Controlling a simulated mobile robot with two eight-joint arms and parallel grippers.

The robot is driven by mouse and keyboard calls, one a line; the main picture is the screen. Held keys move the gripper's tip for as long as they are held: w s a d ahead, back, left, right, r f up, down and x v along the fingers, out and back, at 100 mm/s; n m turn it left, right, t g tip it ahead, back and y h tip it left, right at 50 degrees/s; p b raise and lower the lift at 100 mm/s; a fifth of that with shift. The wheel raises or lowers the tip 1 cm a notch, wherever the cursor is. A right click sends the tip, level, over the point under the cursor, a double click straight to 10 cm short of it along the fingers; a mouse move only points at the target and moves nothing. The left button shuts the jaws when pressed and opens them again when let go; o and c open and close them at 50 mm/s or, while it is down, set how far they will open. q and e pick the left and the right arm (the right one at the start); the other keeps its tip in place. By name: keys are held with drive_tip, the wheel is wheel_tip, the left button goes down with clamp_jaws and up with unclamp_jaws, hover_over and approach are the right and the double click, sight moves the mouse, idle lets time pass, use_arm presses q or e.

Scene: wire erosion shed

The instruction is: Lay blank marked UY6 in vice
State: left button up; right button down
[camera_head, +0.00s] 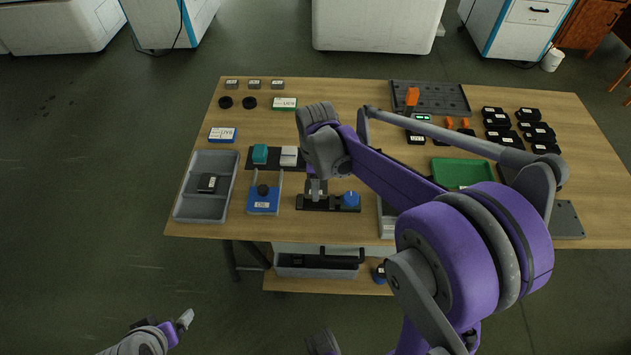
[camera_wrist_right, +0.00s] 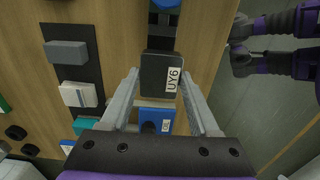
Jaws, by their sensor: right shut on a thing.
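The blank marked UY6 (camera_wrist_right: 158,78) is a dark block with a white label in the right wrist view. My right gripper (camera_wrist_right: 160,85) is shut on it, one finger on each side. In the head view my right gripper (camera_head: 316,190) is down at the left part of the dark vice (camera_head: 332,204), which has a blue knob. The gripper hides the blank there. I cannot tell whether the blank touches the vice. The vice's blue part (camera_wrist_right: 166,4) shows beyond the blank in the wrist view. My left gripper (camera_head: 184,320) is low at the left, off the table.
A grey tray (camera_head: 181,205) with a dark block stands at the left. A blue holder (camera_head: 263,207) with a black knob is beside the vice. A dark strip (camera_head: 271,167) with teal and white blocks lies behind. A green tray (camera_head: 462,172) and several black items are at right.

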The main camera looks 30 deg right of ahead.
drive_tip(key=shift+d+f+b, duration=0.1)
drive_tip(key=shift+f+b, duration=0.45)
drive_tip(key=shift+f, duration=0.3)
drive_tip(key=shift+f+b, duration=0.85)
drive_tip(key=shift+f, duration=0.4)
drive_tip(key=shift+f+b, duration=0.5)
drive_tip(key=shift+f, duration=0.25)
drive_tip(key=shift+c, duration=0.2)
unclamp_jaws()
drive_tip(key=shift+o, duration=0.2)
drive_tip(key=shift+r, duration=0.1)
drive_tip(key=shift+r+p, duration=2.4)
drive_tip(key=shift+r, duration=1.05)
